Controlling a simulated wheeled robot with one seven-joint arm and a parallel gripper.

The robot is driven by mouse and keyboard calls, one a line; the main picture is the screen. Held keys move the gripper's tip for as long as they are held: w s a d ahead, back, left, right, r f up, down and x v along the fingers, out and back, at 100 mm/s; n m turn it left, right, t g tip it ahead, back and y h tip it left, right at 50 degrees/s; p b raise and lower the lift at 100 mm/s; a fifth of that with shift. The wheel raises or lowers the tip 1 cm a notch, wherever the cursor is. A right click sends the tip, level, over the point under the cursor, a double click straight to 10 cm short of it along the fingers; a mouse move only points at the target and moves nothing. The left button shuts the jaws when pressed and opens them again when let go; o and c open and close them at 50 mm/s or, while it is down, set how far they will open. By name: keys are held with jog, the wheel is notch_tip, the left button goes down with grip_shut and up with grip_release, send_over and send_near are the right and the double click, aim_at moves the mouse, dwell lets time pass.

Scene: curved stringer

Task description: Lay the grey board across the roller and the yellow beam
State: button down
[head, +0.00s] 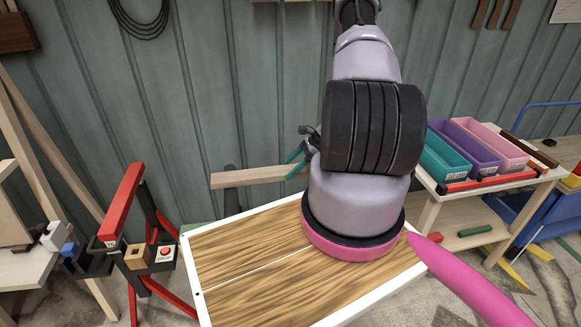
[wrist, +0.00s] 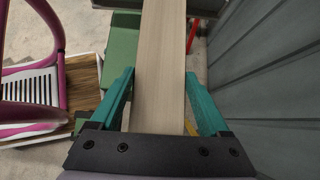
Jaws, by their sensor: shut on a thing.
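The board (head: 240,177), pale greyish wood in these views, is held level and points left, beyond the back edge of the white-rimmed table. My gripper (head: 297,163) has teal fingers and is shut on it. In the wrist view my gripper (wrist: 158,78) has one finger along each side of the board (wrist: 160,50), whose far end leaves the picture. A red bar (head: 122,203) on a black upright with red legs stands at the left, apart from the board; it may be the roller. I cannot pick out the yellow beam with certainty.
The white-rimmed table (head: 205,292) with a wood-grain top fills the front. A corrugated wall (head: 230,90) stands close behind. At the right a bench (head: 440,187) carries teal, purple and pink bins (head: 480,145). A green box (wrist: 122,60) lies below the board.

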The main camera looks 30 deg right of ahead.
jog(key=shift+f, duration=0.3)
